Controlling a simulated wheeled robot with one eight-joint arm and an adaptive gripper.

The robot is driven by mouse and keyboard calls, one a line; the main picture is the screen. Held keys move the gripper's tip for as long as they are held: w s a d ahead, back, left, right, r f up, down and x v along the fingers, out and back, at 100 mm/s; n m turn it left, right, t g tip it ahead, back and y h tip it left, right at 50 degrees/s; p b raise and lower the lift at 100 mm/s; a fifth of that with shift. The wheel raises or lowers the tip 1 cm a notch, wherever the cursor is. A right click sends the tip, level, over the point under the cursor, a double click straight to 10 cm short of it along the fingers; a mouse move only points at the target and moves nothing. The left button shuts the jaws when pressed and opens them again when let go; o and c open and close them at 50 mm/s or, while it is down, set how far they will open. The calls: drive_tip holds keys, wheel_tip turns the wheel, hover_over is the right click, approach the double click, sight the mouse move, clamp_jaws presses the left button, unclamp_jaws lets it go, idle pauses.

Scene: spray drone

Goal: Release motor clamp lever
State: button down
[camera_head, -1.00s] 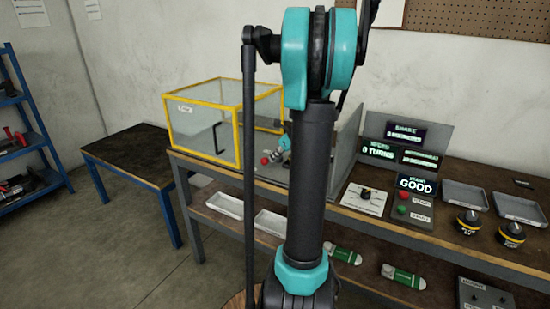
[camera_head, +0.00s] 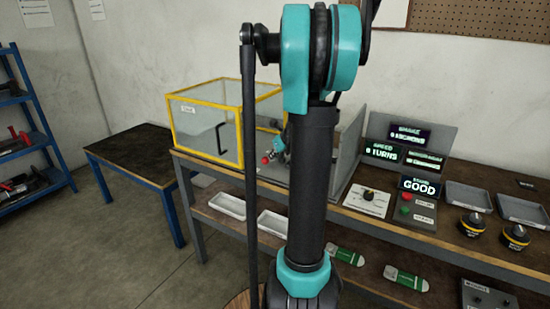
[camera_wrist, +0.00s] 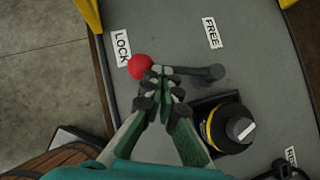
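The clamp lever has a red knob (camera_wrist: 141,66) and a dark rod running right to a grey pivot (camera_wrist: 214,72) in the wrist view. The knob lies beside the LOCK label (camera_wrist: 121,47); the FREE label (camera_wrist: 212,32) is farther right. My gripper (camera_wrist: 166,82) has its fingertips drawn close together over the rod, just right of the knob. Whether they touch or grip the rod is unclear. A black motor with a yellow ring (camera_wrist: 228,128) sits below the pivot. In the head view, the red knob (camera_head: 266,160) shows small beside my arm, which hides much around it.
A yellow-framed clear guard (camera_head: 205,125) stands left of the lever on the bench. A grey panel (camera_head: 347,165) is to the right. Displays, a red and green button box (camera_head: 413,208), trays and two more motors occupy the bench's right side.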

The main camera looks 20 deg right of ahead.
drive_tip(key=shift+w+a, duration=0.4)
drive_tip(key=shift+w, duration=0.25)
drive_tip(key=shift+w+a, duration=0.35)
drive_tip(key=shift+w, duration=0.25)
drive_tip(key=shift+w+a, duration=0.25)
drive_tip(key=shift+w, duration=1)
drive_tip(key=shift+w+d, duration=0.25)
drive_tip(key=shift+w, duration=1.05)
drive_tip(key=shift+w+d, duration=0.3)
drive_tip(key=shift+w, duration=0.2)
drive_tip(key=shift+w+d, duration=0.1)
